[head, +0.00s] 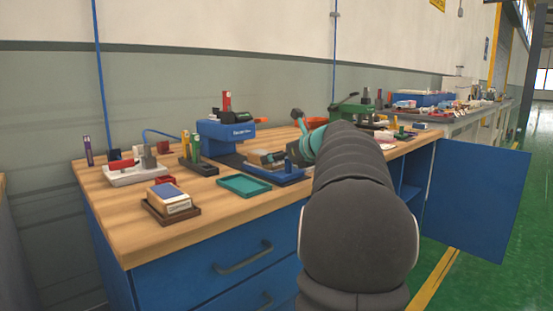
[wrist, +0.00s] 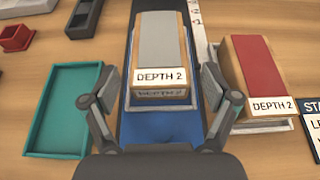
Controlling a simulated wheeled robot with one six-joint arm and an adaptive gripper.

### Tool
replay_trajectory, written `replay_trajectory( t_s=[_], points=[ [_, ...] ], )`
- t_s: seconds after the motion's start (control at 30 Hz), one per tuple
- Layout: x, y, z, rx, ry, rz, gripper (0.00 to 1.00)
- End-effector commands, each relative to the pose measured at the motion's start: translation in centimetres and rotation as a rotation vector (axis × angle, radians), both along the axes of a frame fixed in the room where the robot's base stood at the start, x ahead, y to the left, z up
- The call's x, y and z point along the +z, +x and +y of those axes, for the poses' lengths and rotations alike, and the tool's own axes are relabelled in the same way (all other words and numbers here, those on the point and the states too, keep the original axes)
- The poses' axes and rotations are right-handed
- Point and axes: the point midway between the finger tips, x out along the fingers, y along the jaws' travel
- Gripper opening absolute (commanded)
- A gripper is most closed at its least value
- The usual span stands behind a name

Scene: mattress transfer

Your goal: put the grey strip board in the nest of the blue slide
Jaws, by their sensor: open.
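The grey strip board (wrist: 160,45) is a wooden block with a grey stripe on top and a white "DEPTH 2" label at its near end. In the wrist view it sits within a thin grey frame, the nest (wrist: 160,105), on the blue slide (wrist: 160,130). It looks straight in line with the slide; whether it is fully down, I cannot tell. My gripper (wrist: 158,75) is open, with one finger on each side of the board and visible gaps. In the head view the blue slide (head: 275,176) shows, and my arm hides much of the gripper.
A red-topped "DEPTH 2" board (wrist: 258,70) stands close on the right, near my right finger. A teal tray (wrist: 68,110) is on the left, empty. In the head view, a blue-topped block (head: 168,193) sits in a brown tray at the front left.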

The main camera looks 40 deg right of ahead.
Motion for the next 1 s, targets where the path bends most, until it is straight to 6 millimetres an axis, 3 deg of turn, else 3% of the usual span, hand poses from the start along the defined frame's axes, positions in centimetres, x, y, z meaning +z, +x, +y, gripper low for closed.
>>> replay_trajectory(
  t_s=[0.5, 0.7, 1.0],
  points=[
    [3.8, -8.8, -0.8, -0.004, -0.001, -0.002, 0.87],
    [4.3, -10.2, -0.8, -0.001, 0.000, -0.001, 0.87],
    [4.3, -10.4, -0.8, 0.000, 0.000, -0.001, 0.87]
  ],
)
